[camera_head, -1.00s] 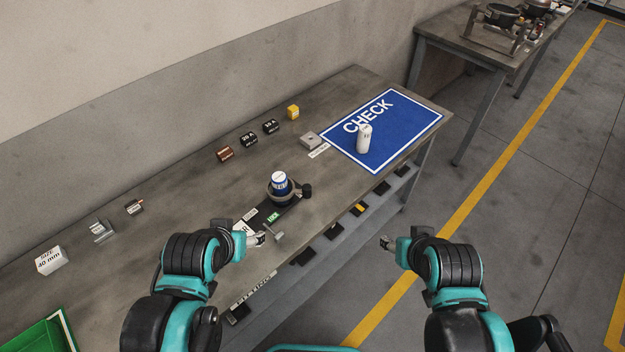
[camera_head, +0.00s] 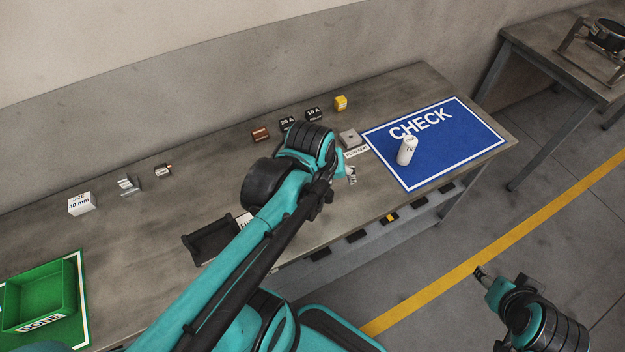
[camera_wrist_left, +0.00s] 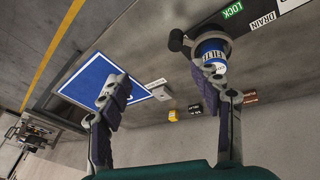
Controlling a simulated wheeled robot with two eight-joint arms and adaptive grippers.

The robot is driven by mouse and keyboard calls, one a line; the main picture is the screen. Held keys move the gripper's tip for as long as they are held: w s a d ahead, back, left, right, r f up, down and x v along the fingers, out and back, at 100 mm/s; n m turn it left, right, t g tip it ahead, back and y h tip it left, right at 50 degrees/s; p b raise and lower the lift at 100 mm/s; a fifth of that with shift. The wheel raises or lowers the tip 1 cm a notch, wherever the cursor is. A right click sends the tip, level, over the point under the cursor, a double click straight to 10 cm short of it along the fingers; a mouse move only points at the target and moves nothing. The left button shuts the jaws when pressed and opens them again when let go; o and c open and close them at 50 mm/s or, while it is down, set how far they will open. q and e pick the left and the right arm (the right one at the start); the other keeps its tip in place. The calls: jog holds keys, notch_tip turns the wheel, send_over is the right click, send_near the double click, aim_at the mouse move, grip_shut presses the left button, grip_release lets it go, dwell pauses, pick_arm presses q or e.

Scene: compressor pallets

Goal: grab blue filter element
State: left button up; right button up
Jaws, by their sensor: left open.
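The blue filter element (camera_wrist_left: 211,50) shows in the left wrist view as a short cylinder with a blue band and white lettering, seated in a dark round holder (camera_wrist_left: 185,42). In the head view it is hidden behind my left arm. My left gripper (camera_wrist_left: 165,88) is open and empty. The filter element appears beyond the right-hand finger in the wrist view, partly covered by that finger; I cannot tell whether they touch. In the head view my left gripper (camera_head: 350,175) is over the bench, left of the blue mat. My right gripper (camera_head: 480,273) hangs away from the bench.
A white cylinder (camera_head: 405,155) stands on the blue CHECK mat (camera_head: 452,139). Small blocks, including a yellow one (camera_head: 341,103), line the back of the bench. A green bin (camera_head: 69,285) sits at lower left, beside a black tray (camera_head: 190,246) nearer the middle.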

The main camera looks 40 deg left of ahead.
pick_arm(q)
jog(key=w+a+f+n+g+p, duration=0.1)
jog(key=a+n, duration=0.3)
jog(key=w+a+f+n+g+h+p, duration=0.1)
jog(key=a+n, duration=0.3)
jog(key=n, duration=0.1)
jog(key=w+a+f+n+g+p, duration=0.1)
jog(key=a+n+g, duration=0.1)
jog(key=a+n, duration=0.2)
jog(key=shift+f+n+h, duration=0.2)
jog(key=shift+n+h, duration=0.1)
jog(key=shift+n, duration=0.2)
jog(key=shift+s+a+f+n, duration=0.1)
jog(key=shift+f+n, duration=0.2)
jog(key=f+b, duration=0.1)
jog(key=f, duration=0.1)
jog(key=f+b, duration=0.1)
jog(key=f, duration=0.2)
jog(key=d+f, duration=0.1)
jog(key=f, duration=0.1)
jog(key=shift+w+f+b, duration=0.2)
jog(key=shift+b, duration=0.2)
grip_shut()
